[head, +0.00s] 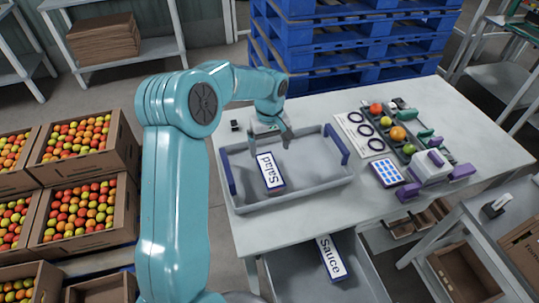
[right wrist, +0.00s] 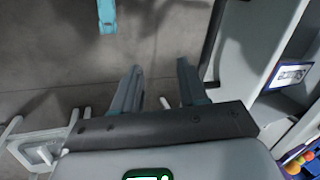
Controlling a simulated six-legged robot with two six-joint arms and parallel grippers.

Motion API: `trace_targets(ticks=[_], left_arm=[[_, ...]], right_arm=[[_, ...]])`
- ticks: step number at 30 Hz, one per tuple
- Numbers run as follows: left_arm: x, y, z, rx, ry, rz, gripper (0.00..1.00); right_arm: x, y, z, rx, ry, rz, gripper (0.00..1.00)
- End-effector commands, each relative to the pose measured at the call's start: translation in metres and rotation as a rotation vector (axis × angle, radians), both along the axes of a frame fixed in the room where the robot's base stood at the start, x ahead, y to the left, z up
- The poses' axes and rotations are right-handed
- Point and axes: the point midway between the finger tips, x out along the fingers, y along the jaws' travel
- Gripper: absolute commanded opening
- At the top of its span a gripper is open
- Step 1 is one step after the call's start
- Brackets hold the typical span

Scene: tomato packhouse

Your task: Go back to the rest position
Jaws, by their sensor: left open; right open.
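My left gripper (head: 271,136) is open, low over the back of the grey tray (head: 318,188) on the white table. The right arm is not clear in the head view.
A Sauce-labelled block (head: 331,257) lies in a grey bin (head: 300,275) below the table's front edge. A dark rack (head: 382,132) with several tomatoes stands right of the tray. Tomato cartons (head: 119,155) fill the left floor. Blue pallets (head: 350,45) stand behind.

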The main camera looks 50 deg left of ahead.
Motion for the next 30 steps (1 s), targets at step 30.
trace_targets(ticks=[30], left_arm=[[0.0,0.0,0.071,0.0,-0.001,0.0,0.94]], right_arm=[[0.0,0.0,0.067,0.0,0.0,0.0,0.43]])
